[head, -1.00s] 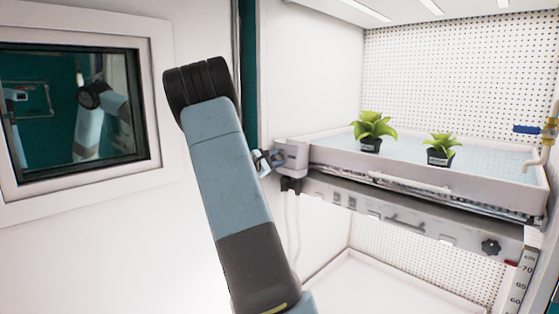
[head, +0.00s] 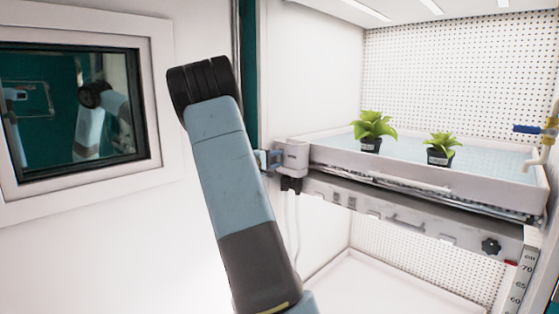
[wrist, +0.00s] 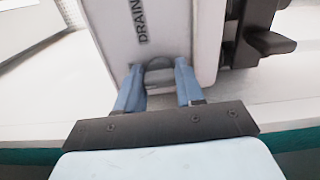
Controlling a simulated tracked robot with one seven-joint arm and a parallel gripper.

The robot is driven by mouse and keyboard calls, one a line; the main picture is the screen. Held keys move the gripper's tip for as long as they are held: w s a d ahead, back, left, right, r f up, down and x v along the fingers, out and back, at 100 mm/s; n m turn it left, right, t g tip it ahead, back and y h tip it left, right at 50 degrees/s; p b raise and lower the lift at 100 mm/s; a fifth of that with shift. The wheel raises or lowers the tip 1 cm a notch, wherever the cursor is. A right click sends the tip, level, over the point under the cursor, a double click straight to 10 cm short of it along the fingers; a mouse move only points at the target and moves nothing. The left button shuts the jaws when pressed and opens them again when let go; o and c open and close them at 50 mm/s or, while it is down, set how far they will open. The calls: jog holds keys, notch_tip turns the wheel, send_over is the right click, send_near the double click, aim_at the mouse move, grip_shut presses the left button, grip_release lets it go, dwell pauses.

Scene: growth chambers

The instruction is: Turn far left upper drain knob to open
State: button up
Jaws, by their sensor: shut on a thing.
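The drain box (head: 292,157) is a pale housing at the left front corner of the upper tray. In the wrist view, its face (wrist: 165,25) carries the word DRAIN. A grey drain knob (wrist: 159,74) sticks out from it, between the two blue fingers of my gripper (wrist: 160,88). The fingers are shut on the knob, one on each side. In the head view, my gripper (head: 268,161) meets the left side of the box, partly behind my arm. The knob itself is hidden there.
The upper tray (head: 480,196) holds two potted plants (head: 371,130) (head: 440,149). A dark fitting (wrist: 265,35) is right of the drain box in the wrist view. A blue-handled valve (head: 527,129) is at the far right. A window (head: 75,110) is on the left wall.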

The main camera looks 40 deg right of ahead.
jog(key=shift+s+f+m, duration=0.15)
jog(key=shift+f+m, duration=0.15)
dwell(0.4)
jog(key=o, duration=1)
jog(key=shift+r, duration=0.1)
jog(key=shift+o, duration=0.2)
jog(key=a, duration=1.3)
jog(key=shift+s+a, duration=0.35)
jog(key=shift+s, duration=0.1)
